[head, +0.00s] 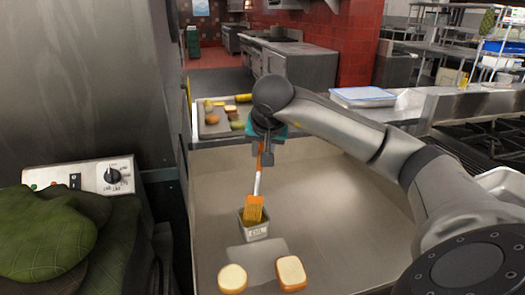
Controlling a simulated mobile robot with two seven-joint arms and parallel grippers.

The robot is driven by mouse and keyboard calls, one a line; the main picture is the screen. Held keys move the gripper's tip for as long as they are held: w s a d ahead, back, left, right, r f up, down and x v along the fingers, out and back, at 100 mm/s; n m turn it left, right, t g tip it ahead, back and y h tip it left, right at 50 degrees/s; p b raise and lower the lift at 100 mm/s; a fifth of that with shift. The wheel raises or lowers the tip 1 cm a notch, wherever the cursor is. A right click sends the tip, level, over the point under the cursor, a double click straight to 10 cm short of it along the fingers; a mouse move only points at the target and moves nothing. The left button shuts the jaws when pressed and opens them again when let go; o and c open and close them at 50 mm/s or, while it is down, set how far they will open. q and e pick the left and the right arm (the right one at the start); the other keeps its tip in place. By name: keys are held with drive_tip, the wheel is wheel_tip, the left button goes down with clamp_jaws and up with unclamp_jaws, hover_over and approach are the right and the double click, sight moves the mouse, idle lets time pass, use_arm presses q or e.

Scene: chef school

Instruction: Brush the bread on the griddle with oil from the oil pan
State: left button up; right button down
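My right gripper (262,157) comes in from the right and is shut on the orange end of a brush (258,182). The brush hangs almost upright, with its yellow-orange bristles down at the mouth of a small square metal oil pan (255,234). Whether the bristle tips touch oil is hidden. The oil pan stands on the grey griddle (340,215). Two pieces of bread lie in front of it: a rounder one (232,278) at left and a squarer one (291,273) at right. My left gripper is not in view.
A tray (214,131) with bread and other food sits beyond the griddle. A control box with a knob (88,176) and green cloth caps (45,235) are at left. A lidded container (362,97) stands on the counter at right. The griddle's right part is clear.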

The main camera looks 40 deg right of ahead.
drive_tip(key=shift+f, duration=0.1)
wheel_tip(320, 180, up, 7)
drive_tip(key=p, duration=0.7)
idle(0.4)
drive_tip(key=shift+a, duration=0.1)
idle(0.4)
